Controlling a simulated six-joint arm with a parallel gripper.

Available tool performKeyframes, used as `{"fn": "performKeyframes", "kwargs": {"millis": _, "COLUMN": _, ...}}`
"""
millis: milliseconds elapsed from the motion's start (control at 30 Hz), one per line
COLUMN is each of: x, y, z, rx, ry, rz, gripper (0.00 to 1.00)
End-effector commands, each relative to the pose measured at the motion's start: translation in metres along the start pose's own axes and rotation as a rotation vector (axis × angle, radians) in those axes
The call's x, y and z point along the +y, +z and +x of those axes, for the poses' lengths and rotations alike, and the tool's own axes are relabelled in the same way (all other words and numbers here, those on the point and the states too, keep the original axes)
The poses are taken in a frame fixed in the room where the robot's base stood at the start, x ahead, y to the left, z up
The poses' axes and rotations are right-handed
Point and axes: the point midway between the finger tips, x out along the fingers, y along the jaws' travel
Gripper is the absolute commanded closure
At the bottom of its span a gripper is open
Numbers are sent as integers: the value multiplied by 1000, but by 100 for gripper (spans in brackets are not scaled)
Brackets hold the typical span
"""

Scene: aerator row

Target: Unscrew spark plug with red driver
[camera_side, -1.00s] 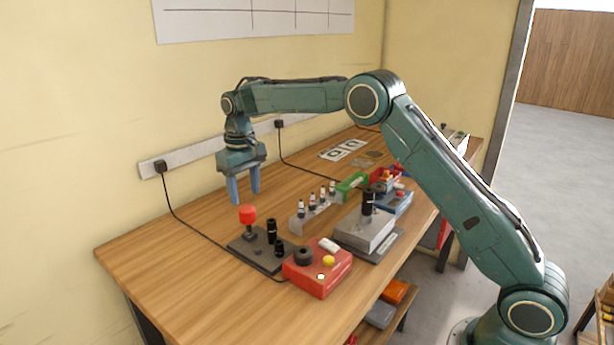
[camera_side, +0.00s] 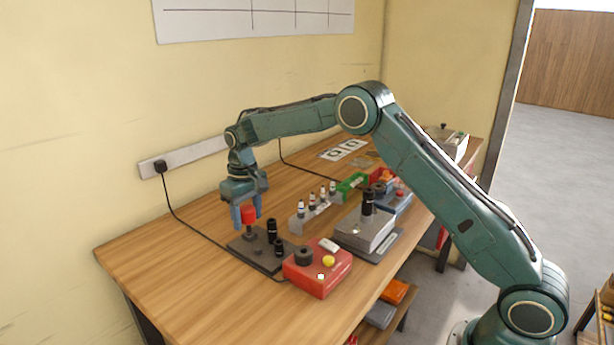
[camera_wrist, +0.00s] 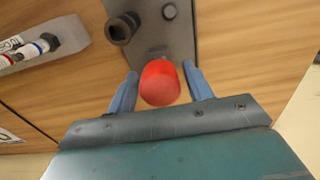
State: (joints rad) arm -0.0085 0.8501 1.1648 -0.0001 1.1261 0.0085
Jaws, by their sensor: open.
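The red driver (camera_side: 249,214) stands upright on a dark plate (camera_side: 236,246), its red handle on top. My gripper (camera_side: 247,224) is lowered over it, with its blue fingers open on either side of the red handle. In the wrist view the red driver (camera_wrist: 160,83) sits between the two open fingers (camera_wrist: 160,90), with a gap on at least the right side. A spark plug cannot be made out for certain. A grey block (camera_side: 366,228) with a black cylinder (camera_side: 368,202) on top stands to the right.
Two black sockets, the taller (camera_side: 271,229) and a shorter one, stand on the same plate. A red box (camera_side: 317,275) with a yellow button is close in front. A rack of small vials (camera_side: 315,207) stands behind. The table's left part (camera_side: 150,250) is clear.

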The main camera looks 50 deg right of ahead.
Motion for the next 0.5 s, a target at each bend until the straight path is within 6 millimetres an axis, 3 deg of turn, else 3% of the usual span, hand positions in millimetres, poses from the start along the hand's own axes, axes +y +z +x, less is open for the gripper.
{"fn": "performKeyframes", "kwargs": {"millis": 167, "x": 0, "y": 0, "z": 0, "rx": -1, "ry": 0, "rz": 0, "gripper": 49}}
{"fn": "performKeyframes", "kwargs": {"millis": 400, "x": 0, "y": 0, "z": 0, "rx": -1, "ry": 0, "rz": 0, "gripper": 94}}
{"fn": "performKeyframes", "kwargs": {"millis": 500, "x": 0, "y": 0, "z": -1, "rx": 0, "ry": 0, "rz": 0, "gripper": 99}}
